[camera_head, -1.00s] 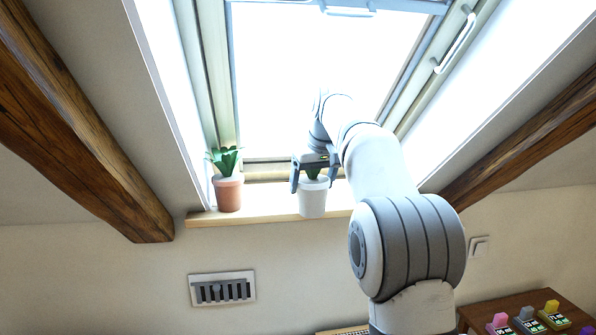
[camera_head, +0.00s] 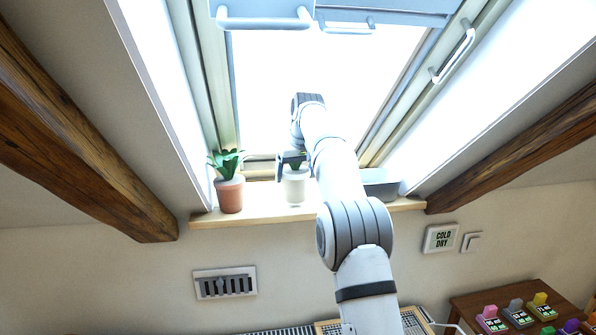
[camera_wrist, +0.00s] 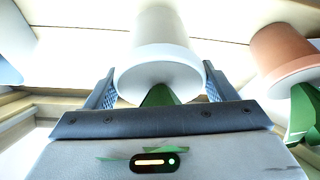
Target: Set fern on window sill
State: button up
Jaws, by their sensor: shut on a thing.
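The fern in its white pot (camera_head: 295,190) is in my gripper (camera_head: 292,160), over the middle of the window sill (camera_head: 255,217). The pot looks upright, with its base on or just above the sill; I cannot tell which. In the wrist view, my gripper (camera_wrist: 158,88) has one finger on each side of the white pot's rim (camera_wrist: 160,70). Only a little of the green foliage (camera_wrist: 158,96) shows, as my gripper hides most of it.
A terracotta pot (camera_head: 230,195) with a leafy plant stands left of the white pot, apart from it. A grey trough (camera_head: 381,186) sits on the sill's right. Wooden beams (camera_head: 75,130) flank the window. A small table (camera_head: 470,305) with coloured items is lower right.

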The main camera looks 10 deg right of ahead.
jog(key=shift+s+f, duration=0.1)
jog(key=shift+f, duration=0.5)
jog(key=shift+f, duration=0.1)
jog(key=o, duration=1.4)
jog(key=shift+f, duration=0.1)
jog(key=shift+s+b+v, duration=0.25)
jog(key=shift+b+v, duration=0.5)
jog(key=shift+v, duration=0.8)
jog(key=shift+s+d+b, duration=0.45)
jog(key=shift+s+b, duration=0.65)
jog(key=shift+s, duration=0.8)
jog(key=shift+s+d+b, duration=0.45)
jog(key=shift+s+b, duration=0.65)
jog(key=shift+s, duration=0.75)
jog(key=shift+s+d+b, duration=0.45)
jog(key=shift+s+b, duration=0.65)
jog(key=shift+s, duration=0.8)
